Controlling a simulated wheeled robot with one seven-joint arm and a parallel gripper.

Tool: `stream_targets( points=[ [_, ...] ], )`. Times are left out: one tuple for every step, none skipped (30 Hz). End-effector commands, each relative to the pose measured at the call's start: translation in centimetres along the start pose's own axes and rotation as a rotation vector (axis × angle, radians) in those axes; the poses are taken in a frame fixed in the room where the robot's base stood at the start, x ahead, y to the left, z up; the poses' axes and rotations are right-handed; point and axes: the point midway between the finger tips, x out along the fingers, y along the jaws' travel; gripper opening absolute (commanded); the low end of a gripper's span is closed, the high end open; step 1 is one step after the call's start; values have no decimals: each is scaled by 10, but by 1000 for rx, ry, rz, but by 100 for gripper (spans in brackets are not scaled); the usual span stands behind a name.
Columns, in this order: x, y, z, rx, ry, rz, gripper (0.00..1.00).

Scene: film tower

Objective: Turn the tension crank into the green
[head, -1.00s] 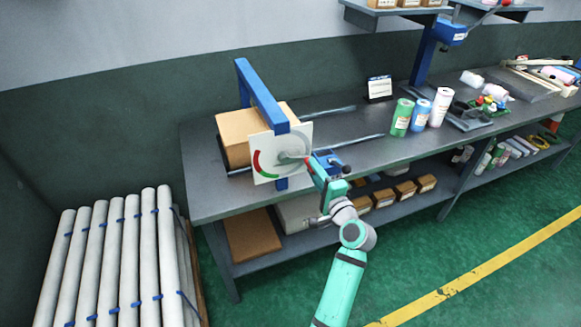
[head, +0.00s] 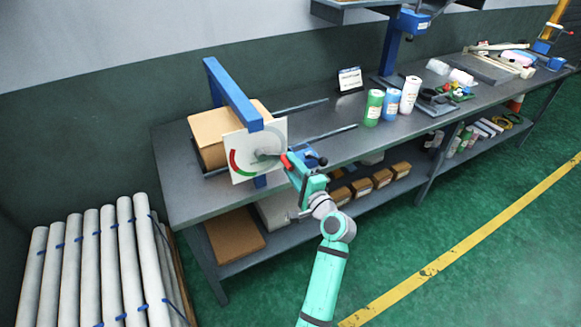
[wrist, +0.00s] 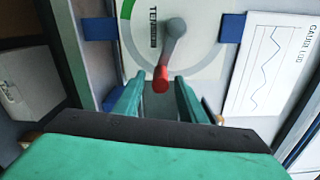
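The tension crank is a grey arm with a red knob (head: 286,161) on a white dial plate (head: 246,138) with a red arc at its lower left. In the wrist view the crank's grey arm (wrist: 173,38) runs down to the red knob (wrist: 161,80), and part of a green arc (wrist: 127,12) shows at upper left. My gripper (wrist: 160,84) is open, with its two teal fingers on either side of the knob and gaps visible beside it. In the head view my gripper (head: 291,167) is at the knob, partly hiding it. The crank points right in the head view.
A blue frame (head: 232,95) and a cardboard-coloured block (head: 212,135) stand behind the dial on the grey workbench (head: 185,202). Green (head: 373,108), blue and white canisters stand to the right. White rolls (head: 90,255) lean at lower left. A chart sheet (wrist: 265,65) is beside the dial.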

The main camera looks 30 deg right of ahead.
Motion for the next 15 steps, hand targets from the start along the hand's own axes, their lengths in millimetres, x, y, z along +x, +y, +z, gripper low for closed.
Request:
stream_targets(
  points=[
    [0, 0, 1, 0, -1, 0, 37],
    [0, 0, 1, 0, -2, 0, 37],
    [1, 0, 1, 0, -2, 0, 37],
    [1, 0, 2, 0, -3, 0, 37],
    [1, 0, 2, 0, -3, 0, 37],
    [0, 0, 2, 0, -3, 0, 37],
    [0, 0, 2, 0, -3, 0, 37],
    [-2, 0, 2, 0, -3, 0, 37],
    [-5, 0, 2, 0, -3, 0, 37],
    [-8, 0, 2, 0, -3, 0, 37],
    [-11, 0, 2, 0, -3, 0, 37],
    [-17, 1, 2, 0, -3, 1, 37],
    [-22, 1, 2, 0, -3, 1, 37],
    [-27, 1, 2, 0, -2, 1, 37],
    [-35, 1, 1, 0, -1, 1, 37]
  ],
)
